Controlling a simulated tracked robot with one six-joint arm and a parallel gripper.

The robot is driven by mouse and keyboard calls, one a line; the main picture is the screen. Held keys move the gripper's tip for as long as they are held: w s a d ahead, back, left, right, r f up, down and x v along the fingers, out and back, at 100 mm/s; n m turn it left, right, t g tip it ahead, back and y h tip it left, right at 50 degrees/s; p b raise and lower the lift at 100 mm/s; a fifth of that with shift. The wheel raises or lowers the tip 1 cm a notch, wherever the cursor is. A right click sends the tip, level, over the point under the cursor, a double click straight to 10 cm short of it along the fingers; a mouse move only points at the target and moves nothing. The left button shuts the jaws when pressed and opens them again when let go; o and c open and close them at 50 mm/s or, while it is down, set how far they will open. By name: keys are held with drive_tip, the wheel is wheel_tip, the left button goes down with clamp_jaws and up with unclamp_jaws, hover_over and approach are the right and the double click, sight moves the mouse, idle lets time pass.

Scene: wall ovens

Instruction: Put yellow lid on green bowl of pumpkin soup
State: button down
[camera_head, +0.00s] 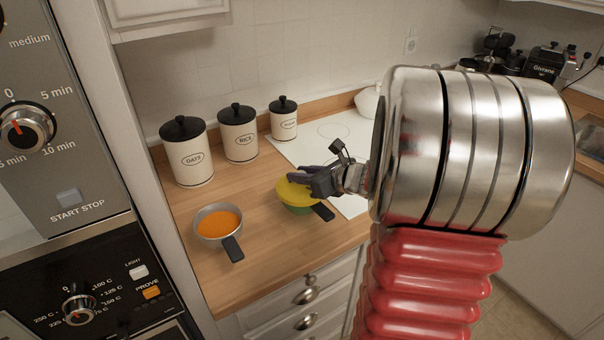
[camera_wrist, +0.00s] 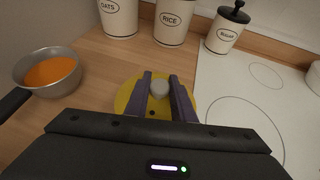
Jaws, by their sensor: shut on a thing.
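The yellow lid (camera_head: 290,191) is over the green bowl (camera_head: 301,210) on the wooden counter, and only part of the bowl's side and its dark handle (camera_head: 323,211) show below it. I cannot tell whether the lid is fully seated. My gripper (camera_head: 309,174) is above the lid. In the wrist view, its two purple fingers (camera_wrist: 161,93) are shut on the pale knob (camera_wrist: 159,88) of the yellow lid (camera_wrist: 127,93). The lid hides what is inside the green bowl.
A metal pan of orange soup (camera_head: 218,221) stands to the left, its dark handle pointing toward the front. Canisters labelled OATS (camera_head: 187,154), RICE (camera_head: 238,135) and a smaller one (camera_head: 283,120) stand along the wall. A white hob (camera_head: 330,143) lies behind and to the right.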

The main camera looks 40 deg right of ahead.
drive_tip(key=shift+f, duration=0.3)
drive_tip(key=c, duration=1.5)
unclamp_jaws()
drive_tip(key=shift+r, duration=0.3)
drive_tip(key=shift+s+r, duration=0.2)
drive_tip(key=v, duration=1.1)
drive_tip(key=shift+s+d, duration=0.1)
drive_tip(key=shift+s, duration=0.2)
